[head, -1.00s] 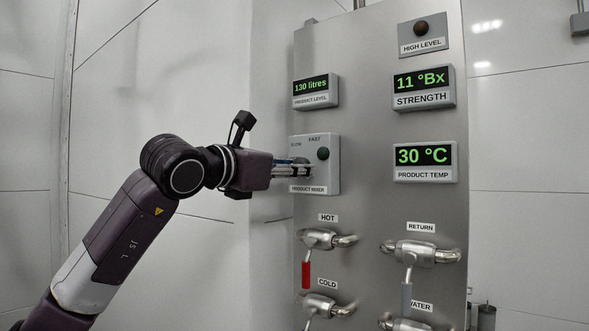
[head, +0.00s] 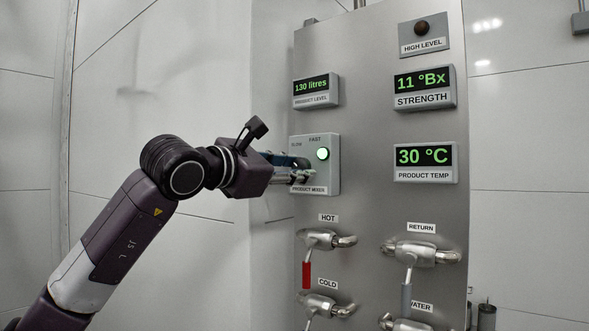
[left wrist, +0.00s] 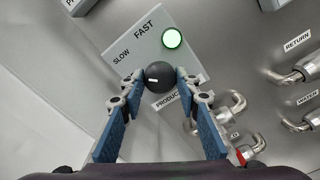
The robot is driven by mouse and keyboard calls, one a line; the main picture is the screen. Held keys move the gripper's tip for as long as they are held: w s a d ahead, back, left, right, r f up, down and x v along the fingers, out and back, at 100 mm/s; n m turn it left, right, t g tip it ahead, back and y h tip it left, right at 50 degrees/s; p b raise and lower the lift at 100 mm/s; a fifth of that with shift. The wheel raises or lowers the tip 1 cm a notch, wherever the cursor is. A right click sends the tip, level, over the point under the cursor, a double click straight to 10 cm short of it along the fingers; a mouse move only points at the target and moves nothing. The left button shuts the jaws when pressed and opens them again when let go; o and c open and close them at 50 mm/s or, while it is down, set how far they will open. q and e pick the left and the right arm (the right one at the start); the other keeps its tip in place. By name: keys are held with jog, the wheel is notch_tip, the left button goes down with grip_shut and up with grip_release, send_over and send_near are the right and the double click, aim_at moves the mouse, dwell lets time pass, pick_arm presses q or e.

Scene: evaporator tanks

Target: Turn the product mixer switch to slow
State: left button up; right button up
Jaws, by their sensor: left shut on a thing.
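The product mixer box (head: 328,178) is a grey box on the steel panel, with SLOW and FAST labels and a round lamp (head: 323,154) lit green. Its switch is a round black knob (left wrist: 160,74) with a short white mark, seen in the left wrist view. The mark lies on the left part of the knob's face, on the SLOW label's side. My left gripper (head: 303,172) is at the box, shut on the knob, with one finger on each side of it. In the head view the fingers largely hide the knob. My right gripper is not in view.
The product level display (head: 316,91) is above the box. The hot valve (head: 320,239), with a red handle (head: 306,275), is below it. The strength display (head: 424,88), product temperature display (head: 425,162) and return valve (head: 420,253) are to the right. Free room lies left of the panel.

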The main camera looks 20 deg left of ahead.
pick_arm(q)
jog(key=o, duration=1.1)
jog(key=shift+o, duration=0.2)
jog(key=shift+s, duration=0.15)
jog(key=v, duration=1.1)
jog(key=shift+s+a, duration=0.15)
jog(key=shift+s, duration=0.25)
